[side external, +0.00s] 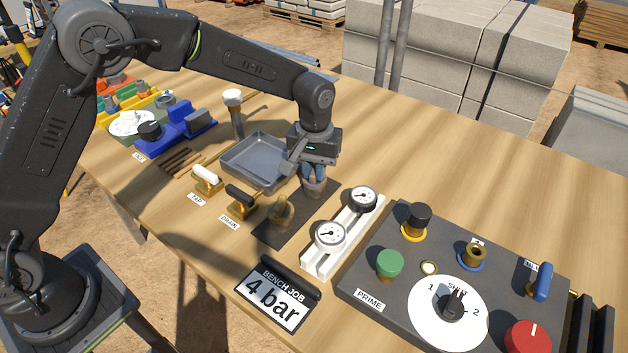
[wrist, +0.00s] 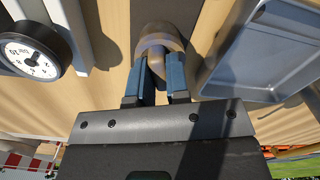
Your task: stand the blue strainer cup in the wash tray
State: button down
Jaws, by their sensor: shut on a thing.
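My gripper (side external: 314,178) has blue fingers and points down, shut on a small rounded cup (side external: 316,188). I take this to be the strainer cup, though it looks grey-brown here rather than clearly blue. In the wrist view the cup (wrist: 158,62) shows between the two blue fingers, which hide part of it. The wash tray (side external: 232,152) is a shallow grey rectangular tray just left of my gripper, with no object visible in it. Its rim and floor also show at the right of the wrist view (wrist: 275,50). The cup is outside the tray, over the dark mat's far end.
A brass fitting (side external: 281,209) stands on the dark mat (side external: 270,236). Two gauges on a white block (side external: 345,228) stand close right of my gripper. The tap (side external: 207,179) and drain (side external: 241,203) valves are in front of the tray. A post (side external: 235,115) stands behind it.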

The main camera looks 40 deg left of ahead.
aim_at(314, 169)
jog(key=shift+r, duration=3.55)
jog(key=c, duration=1.7)
grip_release()
grip_shut()
jog(key=shift+a, duration=0.1)
